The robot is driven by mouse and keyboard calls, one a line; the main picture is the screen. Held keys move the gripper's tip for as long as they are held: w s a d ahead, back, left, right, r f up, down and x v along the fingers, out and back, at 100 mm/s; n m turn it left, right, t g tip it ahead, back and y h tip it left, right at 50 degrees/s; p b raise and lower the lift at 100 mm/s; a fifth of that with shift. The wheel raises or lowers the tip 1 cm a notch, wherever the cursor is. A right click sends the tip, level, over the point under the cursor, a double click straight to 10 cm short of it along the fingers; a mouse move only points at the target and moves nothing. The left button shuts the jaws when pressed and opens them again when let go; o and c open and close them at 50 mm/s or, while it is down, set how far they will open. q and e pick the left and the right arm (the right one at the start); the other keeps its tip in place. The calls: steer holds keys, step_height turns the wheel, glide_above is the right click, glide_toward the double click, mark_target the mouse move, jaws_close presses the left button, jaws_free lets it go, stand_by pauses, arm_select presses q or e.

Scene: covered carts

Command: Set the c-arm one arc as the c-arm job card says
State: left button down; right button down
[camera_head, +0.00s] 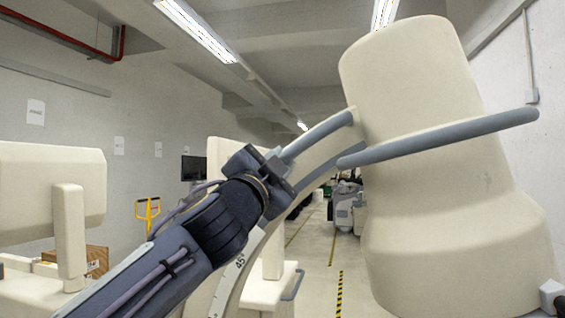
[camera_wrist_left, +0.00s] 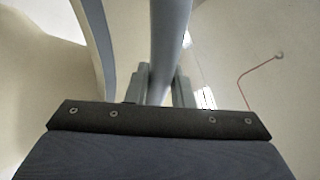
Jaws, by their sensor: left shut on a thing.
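The c-arm's arc (camera_head: 330,150) is a cream curved band with grey edging, running from lower left up to a large cream housing (camera_head: 420,220) at right. My left gripper (camera_head: 280,165) is shut on a grey bar (camera_head: 318,133) along the arc. In the left wrist view the fingers (camera_wrist_left: 160,88) close on both sides of the grey bar (camera_wrist_left: 170,35). My left forearm and wrist hide part of the arc. No job card is readable. My right gripper is not in view.
A grey hoop rail (camera_head: 440,140) juts from the housing. Another cream machine (camera_head: 50,190) stands at left, with a yellow trolley (camera_head: 148,212) behind. Wall papers (camera_head: 36,111) are too small to read. An aisle (camera_head: 318,265) with yellow-black floor tape runs back.

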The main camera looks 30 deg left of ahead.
arm_select(q)
steer(key=shift+r, duration=0.3)
steer(key=c, duration=1.6)
jaws_free()
steer(key=shift+w, duration=0.1)
steer(key=o, duration=0.3)
steer(key=shift+w, duration=0.25)
steer(key=shift+s+d, duration=0.1)
steer(key=shift+s+f, duration=0.1)
